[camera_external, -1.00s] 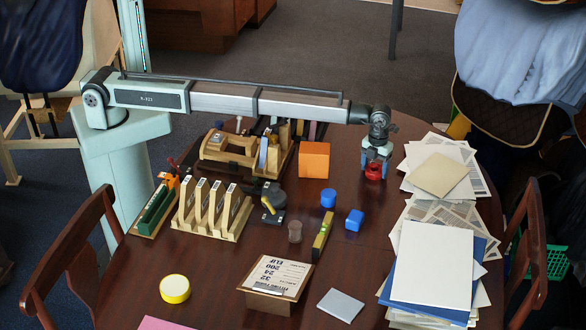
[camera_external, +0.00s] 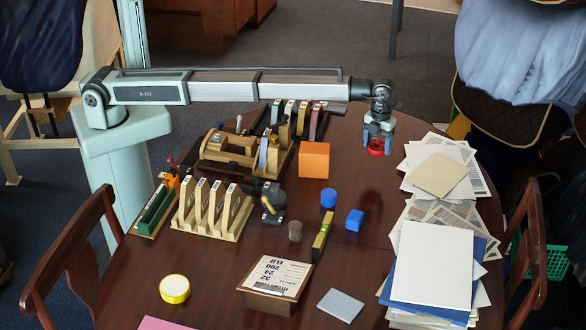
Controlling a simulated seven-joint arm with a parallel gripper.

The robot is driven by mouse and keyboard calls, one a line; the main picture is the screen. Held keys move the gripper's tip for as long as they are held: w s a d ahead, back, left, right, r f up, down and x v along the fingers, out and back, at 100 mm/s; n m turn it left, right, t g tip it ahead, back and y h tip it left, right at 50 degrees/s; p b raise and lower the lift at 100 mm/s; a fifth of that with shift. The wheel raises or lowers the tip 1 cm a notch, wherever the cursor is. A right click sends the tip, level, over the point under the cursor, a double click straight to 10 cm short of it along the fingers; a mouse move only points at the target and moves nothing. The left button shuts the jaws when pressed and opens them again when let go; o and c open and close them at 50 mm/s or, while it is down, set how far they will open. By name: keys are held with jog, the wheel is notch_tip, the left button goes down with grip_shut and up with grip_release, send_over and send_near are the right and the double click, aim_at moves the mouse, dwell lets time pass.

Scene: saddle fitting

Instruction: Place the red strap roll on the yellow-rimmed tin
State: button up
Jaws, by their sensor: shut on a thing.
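The red strap roll (camera_external: 376,149) is in my gripper (camera_external: 377,141), which is shut on it and holds it above the far right part of the table. Its dark reflection shows on the wood below. The yellow-rimmed tin (camera_external: 174,289) is round with a pale top. It stands on the table at the front left, well apart from my gripper, and nothing lies on it.
An orange block (camera_external: 314,160), a blue cylinder (camera_external: 328,198), a blue cube (camera_external: 354,219), a brown cup (camera_external: 295,231) and a yellow level (camera_external: 322,236) stand mid-table. A slotted wooden rack (camera_external: 211,211) and a sign box (camera_external: 277,277) are nearer the tin. Papers (camera_external: 431,265) cover the right side.

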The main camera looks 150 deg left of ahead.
jog(key=shift+r, duration=0.2)
jog(key=w+d+m, duration=0.3)
jog(key=w+d, duration=1.5)
jog(key=d, duration=0.3)
jog(key=w+d+r+m, duration=0.1)
jog(key=w+d, duration=0.3)
jog(key=d, duration=0.6)
jog(key=w+d+r+m, duration=0.1)
jog(key=w+d+m, duration=0.15)
jog(key=d, duration=0.75)
jog(key=w+d, duration=0.2)
jog(key=d, duration=0.9)
jog(key=m, duration=0.4)
send_over(175, 285)
jog(key=shift+n, duration=0.25)
jog(key=shift+f, duration=4.5)
